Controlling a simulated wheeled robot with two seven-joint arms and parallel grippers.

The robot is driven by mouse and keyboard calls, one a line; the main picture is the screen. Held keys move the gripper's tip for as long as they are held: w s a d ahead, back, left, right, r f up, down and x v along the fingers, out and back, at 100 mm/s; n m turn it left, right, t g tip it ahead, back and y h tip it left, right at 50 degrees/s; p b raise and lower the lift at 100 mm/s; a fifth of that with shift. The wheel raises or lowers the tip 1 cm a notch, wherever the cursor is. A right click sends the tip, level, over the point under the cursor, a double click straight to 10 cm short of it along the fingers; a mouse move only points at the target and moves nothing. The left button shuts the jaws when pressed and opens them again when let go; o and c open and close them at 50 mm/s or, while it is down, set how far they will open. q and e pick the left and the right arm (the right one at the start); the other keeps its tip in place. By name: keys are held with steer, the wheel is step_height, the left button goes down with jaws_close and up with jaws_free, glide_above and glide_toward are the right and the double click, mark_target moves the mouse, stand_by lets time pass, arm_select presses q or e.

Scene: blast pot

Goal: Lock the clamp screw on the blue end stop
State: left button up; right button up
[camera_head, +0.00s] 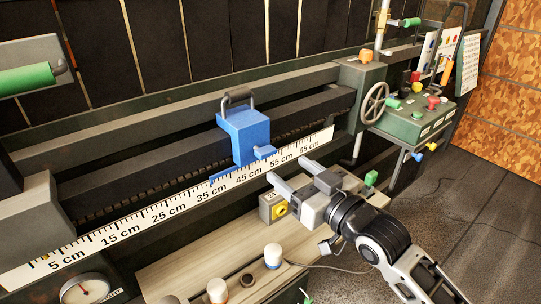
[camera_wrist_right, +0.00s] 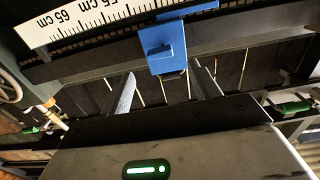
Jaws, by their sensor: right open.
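The blue end stop (camera_head: 243,133) sits on the dark rail behind the ruler, near the 45 cm mark. In the right wrist view the stop (camera_wrist_right: 163,45) shows between and beyond the open fingers (camera_wrist_right: 166,84). My left gripper is out of view.
The white ruler (camera_head: 150,217) runs along the rail's front. Below lies a wooden shelf (camera_head: 185,262) with a yellow-button box (camera_head: 272,207) and white-capped knobs (camera_head: 273,254). A handwheel (camera_head: 375,103) and green control box (camera_head: 415,120) stand at right. The floor at right is open.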

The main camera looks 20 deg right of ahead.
mark_target(270, 155)
steer(key=x, duration=0.7)
steer(key=shift+w+f, duration=0.1)
steer(key=shift+w, duration=0.15)
steer(key=c, duration=1)
